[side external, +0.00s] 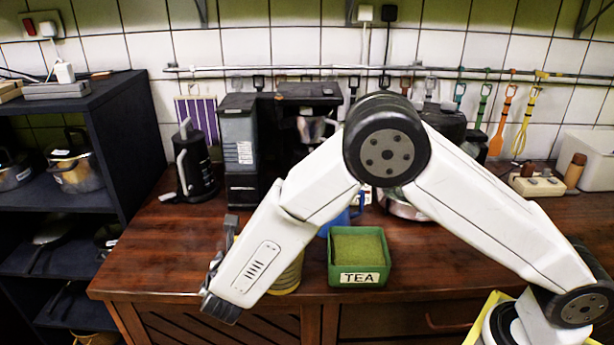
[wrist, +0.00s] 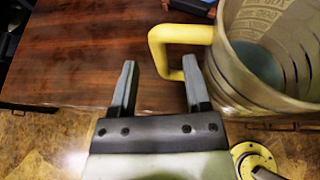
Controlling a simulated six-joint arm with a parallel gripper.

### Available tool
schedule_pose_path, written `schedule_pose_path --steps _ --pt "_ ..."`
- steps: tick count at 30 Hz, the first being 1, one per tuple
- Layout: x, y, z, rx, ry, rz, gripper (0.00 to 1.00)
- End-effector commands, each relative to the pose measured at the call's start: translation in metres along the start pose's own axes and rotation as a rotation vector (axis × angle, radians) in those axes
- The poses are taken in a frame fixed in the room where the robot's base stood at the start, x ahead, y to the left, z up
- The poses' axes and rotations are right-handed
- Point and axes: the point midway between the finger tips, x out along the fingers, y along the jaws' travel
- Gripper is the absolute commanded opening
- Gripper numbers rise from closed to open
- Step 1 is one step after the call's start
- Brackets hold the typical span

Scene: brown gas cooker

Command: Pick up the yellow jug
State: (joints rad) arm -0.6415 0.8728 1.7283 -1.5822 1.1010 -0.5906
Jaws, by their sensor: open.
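The yellow jug (wrist: 262,62) is at the right of the wrist view, a ribbed see-through vessel with printed markings and an open top. Its yellow handle (wrist: 172,37) points left, just beyond my fingertips. In the side view the jug (side external: 289,277) is mostly hidden behind my forearm; a yellow strip shows left of the TEA box. My gripper (wrist: 159,65) is open and empty. Its right finger overlaps the handle in the picture; I cannot tell whether they touch. In the side view, one finger shows at the left edge of my forearm.
The green TEA box (side external: 358,262) stands right of the jug, with a blue item (side external: 340,219) behind it. A black kettle (side external: 194,165) and coffee machine (side external: 240,150) stand at the back. The wooden counter (side external: 150,250) is clear at left; a dark shelf (side external: 110,140) borders it.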

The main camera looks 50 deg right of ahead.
Motion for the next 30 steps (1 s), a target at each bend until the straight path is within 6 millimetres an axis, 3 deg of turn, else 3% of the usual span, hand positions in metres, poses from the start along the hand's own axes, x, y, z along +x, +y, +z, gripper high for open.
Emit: schedule_pose_path --steps 8,19,30 --pt "0.009 -0.001 0.000 0.000 0.000 -0.002 0.61" --pt "0.048 0.000 -0.001 0.000 0.000 -0.002 0.61" --pt "0.052 0.000 0.000 0.000 0.000 0.000 0.61"
